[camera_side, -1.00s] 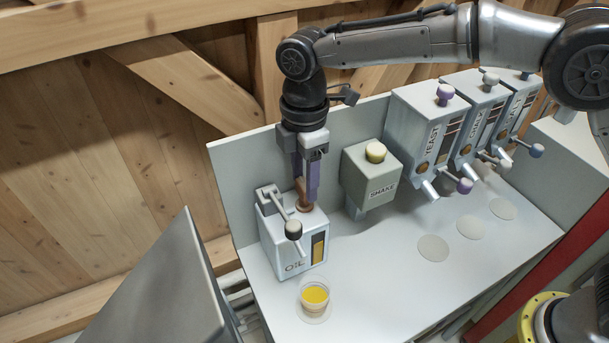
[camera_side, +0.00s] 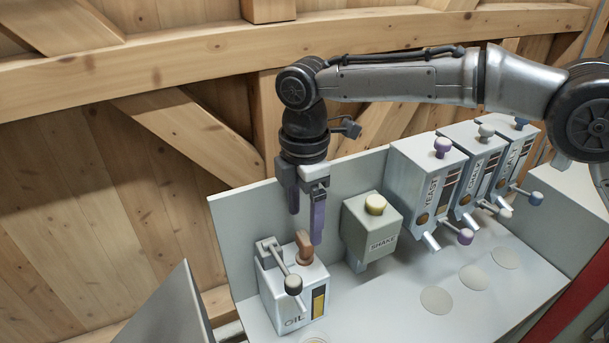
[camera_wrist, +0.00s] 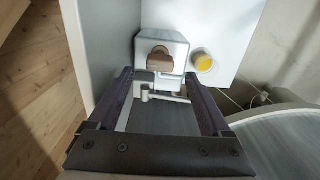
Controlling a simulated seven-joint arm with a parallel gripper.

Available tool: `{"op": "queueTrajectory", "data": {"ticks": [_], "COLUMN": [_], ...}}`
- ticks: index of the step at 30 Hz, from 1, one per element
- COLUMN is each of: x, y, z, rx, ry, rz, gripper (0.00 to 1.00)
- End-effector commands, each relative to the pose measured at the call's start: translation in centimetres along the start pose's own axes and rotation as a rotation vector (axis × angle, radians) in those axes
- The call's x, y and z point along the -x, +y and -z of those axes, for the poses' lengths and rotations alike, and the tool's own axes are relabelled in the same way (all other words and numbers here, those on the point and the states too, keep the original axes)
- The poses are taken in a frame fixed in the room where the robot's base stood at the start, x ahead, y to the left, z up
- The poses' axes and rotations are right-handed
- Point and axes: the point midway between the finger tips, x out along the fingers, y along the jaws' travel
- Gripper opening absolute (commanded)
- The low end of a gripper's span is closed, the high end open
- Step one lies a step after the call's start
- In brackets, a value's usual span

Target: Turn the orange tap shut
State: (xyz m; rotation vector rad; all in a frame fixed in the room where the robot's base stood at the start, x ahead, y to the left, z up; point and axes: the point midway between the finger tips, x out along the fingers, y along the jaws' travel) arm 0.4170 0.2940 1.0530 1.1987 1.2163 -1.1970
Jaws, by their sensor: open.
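The orange-brown tap (camera_side: 304,247) stands on top of the white OIL box (camera_side: 280,302). The tap also shows in the wrist view (camera_wrist: 160,59) as a wide handle lying roughly across the picture. My gripper (camera_side: 305,226) points down just above the box, with its purple fingers spread and nothing between them. In the wrist view, the fingers (camera_wrist: 158,76) are wide apart, with the tap beyond their tips. The tap appears clear of both fingers.
A cup of yellow liquid (camera_wrist: 203,62) stands beside the box. The SHAKE box (camera_side: 371,228) is to the right, with several lever-fitted dispensers (camera_side: 428,185) beyond it. A back panel (camera_side: 240,225) stands behind.

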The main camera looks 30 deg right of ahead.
Motion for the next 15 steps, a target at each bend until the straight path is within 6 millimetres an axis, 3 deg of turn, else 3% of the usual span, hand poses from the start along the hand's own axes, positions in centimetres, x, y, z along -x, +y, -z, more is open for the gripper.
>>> {"op": "queueTrajectory", "data": {"ticks": [9, 15], "x": [6.9, 9.3], "y": [0.1, 0.0], "z": [0.1, 0.0], "rx": [0.001, 0.001], "ry": [0.002, 0.001], "rz": [-0.004, -0.001], "gripper": [0.82, 0.82]}}
